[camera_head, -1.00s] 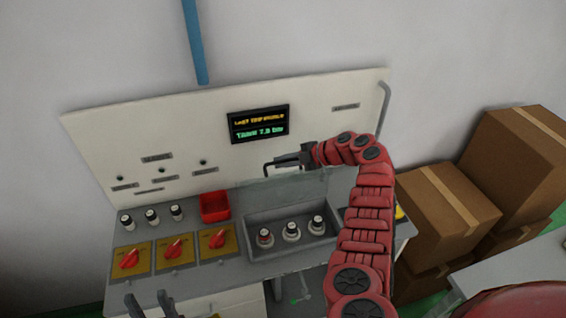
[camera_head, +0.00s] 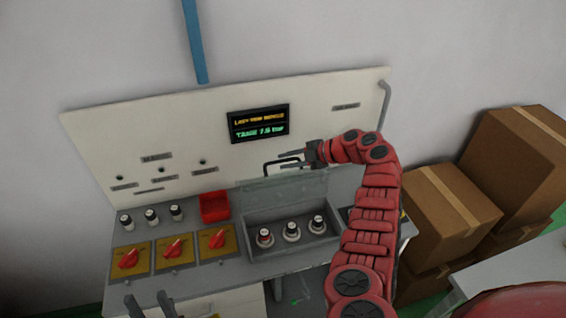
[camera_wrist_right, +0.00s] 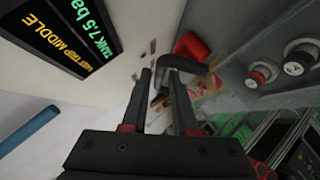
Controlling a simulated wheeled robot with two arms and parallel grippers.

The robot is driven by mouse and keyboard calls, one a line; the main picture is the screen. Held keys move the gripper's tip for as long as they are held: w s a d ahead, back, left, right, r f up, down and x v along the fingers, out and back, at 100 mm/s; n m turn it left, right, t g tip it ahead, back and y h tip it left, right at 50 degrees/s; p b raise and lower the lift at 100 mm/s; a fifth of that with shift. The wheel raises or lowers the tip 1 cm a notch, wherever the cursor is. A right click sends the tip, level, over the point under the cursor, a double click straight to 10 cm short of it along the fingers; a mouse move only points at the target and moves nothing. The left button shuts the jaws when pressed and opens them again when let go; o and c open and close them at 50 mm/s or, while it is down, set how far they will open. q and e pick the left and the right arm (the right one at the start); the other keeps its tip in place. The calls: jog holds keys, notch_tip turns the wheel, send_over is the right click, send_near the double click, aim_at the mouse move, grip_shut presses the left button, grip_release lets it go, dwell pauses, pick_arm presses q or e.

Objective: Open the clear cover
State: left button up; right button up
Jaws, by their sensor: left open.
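The clear cover (camera_head: 262,190) stands raised along the back edge of a grey recessed box (camera_head: 290,252). Its black bar handle (camera_head: 283,165) is at the top, and also shows in the right wrist view (camera_wrist_right: 184,62). Three round knobs, one with a red band (camera_head: 265,237), stand uncovered in the box. My right gripper (camera_head: 288,157) is at the handle with its fingers apart. In the right wrist view the fingers (camera_wrist_right: 162,78) are spread, with part of the handle near their tips; contact is unclear. My left gripper (camera_head: 149,300) is open and empty at the bottom left.
Red rotary switches (camera_head: 173,249) on yellow plates line the front left. A display (camera_head: 259,123) is on the white back panel. Cardboard boxes (camera_head: 450,208) stand to the right.

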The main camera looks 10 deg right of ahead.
jog(key=b+v, duration=0.4)
jog(key=v, duration=1.1)
jog(key=shift+d+r, duration=0.15)
jog(key=shift+d, duration=0.1)
jog(key=shift+s, duration=0.15)
